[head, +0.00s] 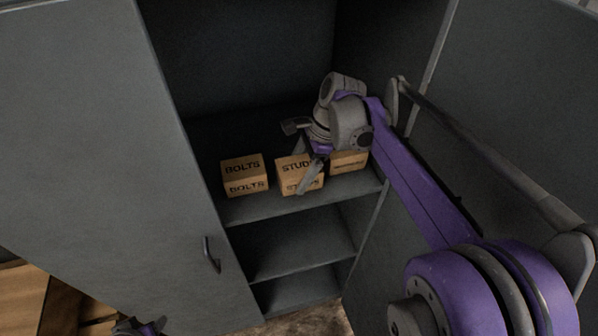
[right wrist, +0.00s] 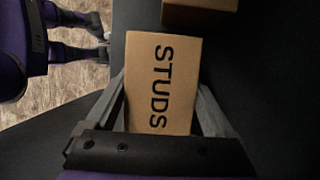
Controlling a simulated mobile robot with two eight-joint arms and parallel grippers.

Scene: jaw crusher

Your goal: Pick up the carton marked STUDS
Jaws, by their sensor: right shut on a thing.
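The carton marked STUDS (head: 286,178) is a tan box on the top visible shelf of the grey cabinet, in the middle of three cartons. My right gripper (head: 308,172) reaches down over it and is shut on it. In the right wrist view the STUDS carton (right wrist: 160,85) sits between the two fingers, its lettered top facing the camera. I cannot tell whether it is clear of the shelf. My left gripper (head: 140,326) shows only partly at the bottom left of the head view, far from the carton; its jaws are unclear.
A BOLTS carton (head: 244,176) stands just left of STUDS. Another carton (head: 349,162), its label unreadable, stands close on the right, partly behind my arm. The left cabinet door (head: 100,130) and right door (head: 530,110) flank the shelves. The lower shelf (head: 290,248) looks empty.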

